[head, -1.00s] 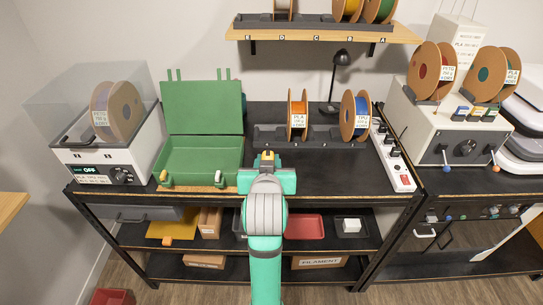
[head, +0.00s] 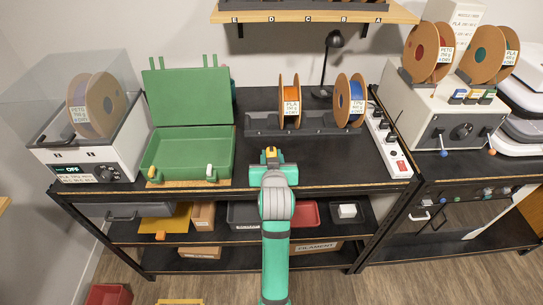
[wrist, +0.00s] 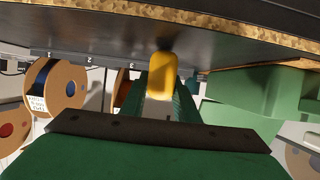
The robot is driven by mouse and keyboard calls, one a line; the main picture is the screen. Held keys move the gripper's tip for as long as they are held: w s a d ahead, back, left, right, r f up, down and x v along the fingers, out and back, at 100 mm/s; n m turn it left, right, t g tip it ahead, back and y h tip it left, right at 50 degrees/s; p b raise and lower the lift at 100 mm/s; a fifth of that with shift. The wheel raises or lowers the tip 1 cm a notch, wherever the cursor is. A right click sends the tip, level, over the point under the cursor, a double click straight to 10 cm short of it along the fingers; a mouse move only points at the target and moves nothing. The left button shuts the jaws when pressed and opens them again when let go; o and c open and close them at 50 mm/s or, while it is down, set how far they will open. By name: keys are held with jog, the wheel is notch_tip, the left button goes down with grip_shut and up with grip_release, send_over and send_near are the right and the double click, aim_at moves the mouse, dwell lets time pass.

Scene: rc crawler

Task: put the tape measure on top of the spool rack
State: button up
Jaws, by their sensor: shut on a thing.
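The yellow tape measure (head: 271,152) is at the tip of my gripper (head: 272,160), close to the bench's front edge. In the wrist view, the tape measure (wrist: 162,75) sits between the two green fingers of my gripper (wrist: 166,95), which is shut on it. The spool rack (head: 318,131) is a long black stand on the bench behind my gripper, apart from it. It carries an orange spool (head: 290,92) and a blue spool (head: 350,98). In the wrist view its numbered edge (wrist: 75,59) shows upside down. My arm hides part of the tape measure in the head view.
An open green case (head: 188,165) stands left of my gripper. A dryer box (head: 95,150) is at far left. A power strip (head: 388,146) lies right of the rack. A lamp (head: 333,40) stands behind it, below a wall shelf (head: 300,13). The bench top before the rack is mostly clear.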

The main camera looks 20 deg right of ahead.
jog(key=shift+s+f, duration=0.1)
jog(key=o, duration=1.2)
jog(key=shift+f, duration=0.1)
